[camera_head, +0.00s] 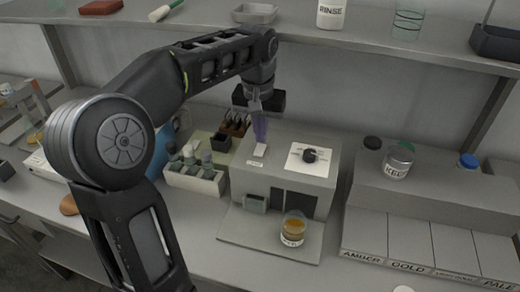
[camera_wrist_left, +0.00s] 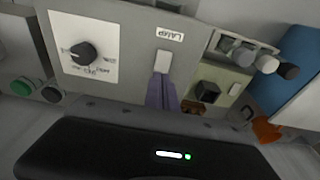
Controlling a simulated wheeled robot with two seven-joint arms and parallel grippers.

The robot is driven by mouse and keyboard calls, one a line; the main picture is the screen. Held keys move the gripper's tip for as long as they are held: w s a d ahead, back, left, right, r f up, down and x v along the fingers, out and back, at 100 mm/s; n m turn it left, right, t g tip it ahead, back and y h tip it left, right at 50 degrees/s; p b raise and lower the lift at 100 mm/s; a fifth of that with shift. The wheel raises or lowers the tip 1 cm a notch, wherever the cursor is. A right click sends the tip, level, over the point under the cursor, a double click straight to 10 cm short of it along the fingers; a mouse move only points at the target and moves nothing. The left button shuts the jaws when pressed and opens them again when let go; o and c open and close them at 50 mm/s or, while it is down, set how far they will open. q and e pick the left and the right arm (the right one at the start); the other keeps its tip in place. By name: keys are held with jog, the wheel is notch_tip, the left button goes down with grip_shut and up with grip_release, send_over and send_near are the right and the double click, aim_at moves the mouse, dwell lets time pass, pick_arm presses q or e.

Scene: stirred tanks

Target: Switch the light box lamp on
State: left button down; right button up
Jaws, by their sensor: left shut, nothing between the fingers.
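The light box (camera_head: 322,178) is a grey box with a dark window, standing mid-bench. On its top is a pale lamp switch (camera_head: 260,150) with a small label beside it. In the left wrist view the switch (camera_wrist_left: 163,62) is a pale rocker under a label reading LAMP (camera_wrist_left: 170,33). My left gripper (camera_head: 260,138) points down over the switch, with its purple fingers shut and empty. In the wrist view the fingertips (camera_wrist_left: 162,76) are at the near end of the switch; I cannot tell whether they touch it. Whether the lamp is lit is unclear. My right gripper is not in view.
A black dial (camera_head: 310,156) on a white plate sits right of the switch. A beaker of amber liquid (camera_head: 292,231) stands before the box. A rack of grey-capped bottles (camera_head: 193,181) is at left. A KEEP jar (camera_head: 398,162) stands at right. A shelf (camera_head: 400,50) runs above.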

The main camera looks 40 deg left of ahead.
aim_at(261, 147)
pick_arm(q)
jog(key=shift+f+b, duration=0.7)
jog(key=shift+f, duration=0.25)
dwell(0.8)
jog(key=shift+r+p, duration=0.75)
jog(key=shift+r, duration=0.05)
notch_tip(261, 147, up, 6)
jog(key=p, duration=0.4)
jog(key=shift+f+p, duration=0.2)
jog(key=shift+p, duration=0.15)
